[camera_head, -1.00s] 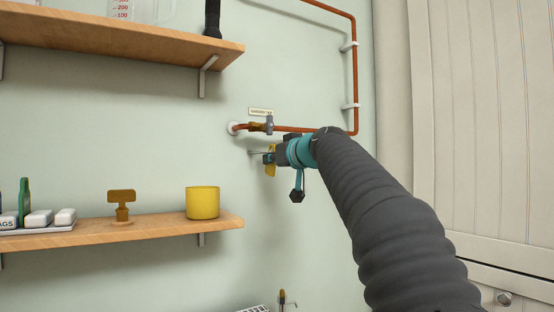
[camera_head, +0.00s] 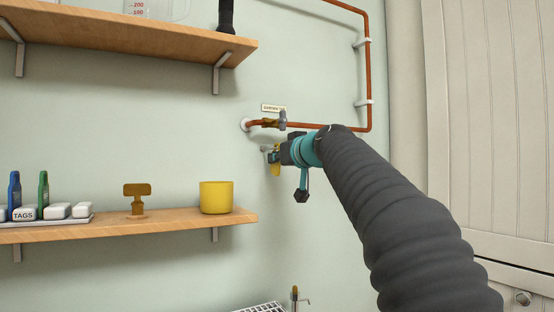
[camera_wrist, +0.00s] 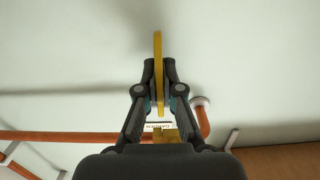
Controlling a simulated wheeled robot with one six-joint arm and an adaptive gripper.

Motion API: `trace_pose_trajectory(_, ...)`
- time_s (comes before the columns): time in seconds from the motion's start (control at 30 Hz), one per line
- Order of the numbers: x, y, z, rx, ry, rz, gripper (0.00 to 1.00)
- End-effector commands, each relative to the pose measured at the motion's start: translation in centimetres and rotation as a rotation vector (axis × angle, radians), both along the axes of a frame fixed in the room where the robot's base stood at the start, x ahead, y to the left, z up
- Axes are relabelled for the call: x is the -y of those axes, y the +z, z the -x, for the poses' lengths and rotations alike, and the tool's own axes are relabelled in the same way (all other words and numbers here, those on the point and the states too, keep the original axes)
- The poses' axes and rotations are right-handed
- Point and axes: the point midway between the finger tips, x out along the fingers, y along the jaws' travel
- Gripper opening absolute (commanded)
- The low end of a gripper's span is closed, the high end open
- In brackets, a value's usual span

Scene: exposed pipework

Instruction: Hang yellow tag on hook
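The yellow tag (camera_head: 276,170) hangs down from my gripper (camera_head: 274,156) in the head view, close to the wall. In the wrist view my gripper (camera_wrist: 158,95) is shut on the tag (camera_wrist: 158,60), which shows as a thin yellow strip, edge-on between the fingertips. A small grey hook (camera_head: 265,149) sticks out from the wall just left of the fingertips, below the copper pipe. The fingers partly cover it, and I cannot tell whether the tag touches it. The hook is not clearly visible in the wrist view.
A copper pipe (camera_head: 340,128) with a brass valve (camera_head: 269,123) and a label (camera_head: 273,108) runs just above my gripper. A door stands at right.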

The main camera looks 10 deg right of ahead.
Motion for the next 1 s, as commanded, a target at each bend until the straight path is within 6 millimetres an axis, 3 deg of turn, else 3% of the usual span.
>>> trace_pose_trajectory(0.23, 0.0, 0.0, 0.0, 0.000, 0.000, 0.000, 0.00)
trace_pose_trajectory(0.37, 0.0, 0.0, 0.0, 0.000, 0.000, 0.000, 0.32)
trace_pose_trajectory(0.4, 0.0, 0.0, 0.0, 0.000, 0.000, 0.000, 0.35)
trace_pose_trajectory(0.77, 0.2, 0.1, 0.4, 0.001, -0.001, 0.000, 0.35)
trace_pose_trajectory(1.0, 1.2, 0.5, 3.7, 0.002, -0.003, 0.000, 0.35)
